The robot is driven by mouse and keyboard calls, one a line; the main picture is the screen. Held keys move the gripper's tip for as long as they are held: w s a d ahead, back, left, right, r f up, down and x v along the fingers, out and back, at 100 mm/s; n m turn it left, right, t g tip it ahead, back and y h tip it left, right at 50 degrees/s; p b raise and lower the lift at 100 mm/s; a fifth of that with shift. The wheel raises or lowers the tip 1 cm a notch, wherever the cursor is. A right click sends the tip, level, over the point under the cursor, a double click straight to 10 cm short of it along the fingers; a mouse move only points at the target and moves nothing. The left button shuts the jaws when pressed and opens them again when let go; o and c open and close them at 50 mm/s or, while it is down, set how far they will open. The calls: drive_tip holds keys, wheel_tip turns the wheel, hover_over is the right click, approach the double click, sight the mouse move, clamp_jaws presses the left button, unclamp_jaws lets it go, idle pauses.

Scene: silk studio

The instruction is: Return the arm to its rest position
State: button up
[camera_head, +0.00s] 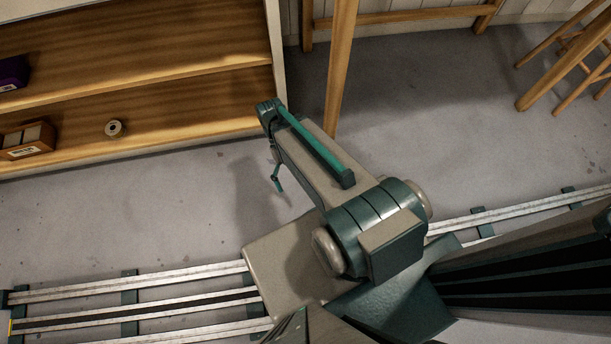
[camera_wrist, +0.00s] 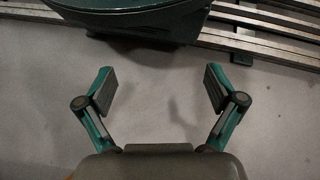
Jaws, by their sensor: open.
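My gripper (camera_wrist: 160,90) is open in the wrist view, its two dark pads wide apart with only grey floor between them. In the head view part of my gripper (camera_head: 278,178) shows below the far end of my arm, near the shelf's front; the rest of it is hidden by the arm. My arm (camera_head: 320,160) reaches from its large shoulder joint up and left in the head view. Nothing is held.
A wooden shelf unit (camera_head: 150,75) stands at upper left, with a small roll (camera_head: 115,128) and a box (camera_head: 27,141) on it. Rails (camera_head: 130,290) cross the floor (camera_head: 440,130). A wooden post (camera_head: 340,70) and a stool (camera_head: 570,60) stand beyond.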

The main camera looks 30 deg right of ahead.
drive_tip(key=shift+n+g+h, duration=0.4)
drive_tip(key=shift+g+h, duration=0.1)
drive_tip(key=s+d+r, duration=0.2)
drive_tip(key=s, duration=0.1)
drive_tip(key=shift+d+r, duration=0.1)
drive_tip(key=shift+d, duration=0.1)
idle(0.7)
drive_tip(key=s+r+t+p, duration=0.2)
drive_tip(key=r+p, duration=0.5)
drive_tip(key=p, duration=1)
drive_tip(key=s+r+t+p, duration=0.2)
drive_tip(key=r+p, duration=0.6)
drive_tip(key=p, duration=0.9)
drive_tip(key=shift+s+a+r+p, duration=0.25)
drive_tip(key=shift+s+p, duration=0.15)
drive_tip(key=shift+s, duration=0.85)
drive_tip(key=shift+f, duration=0.1)
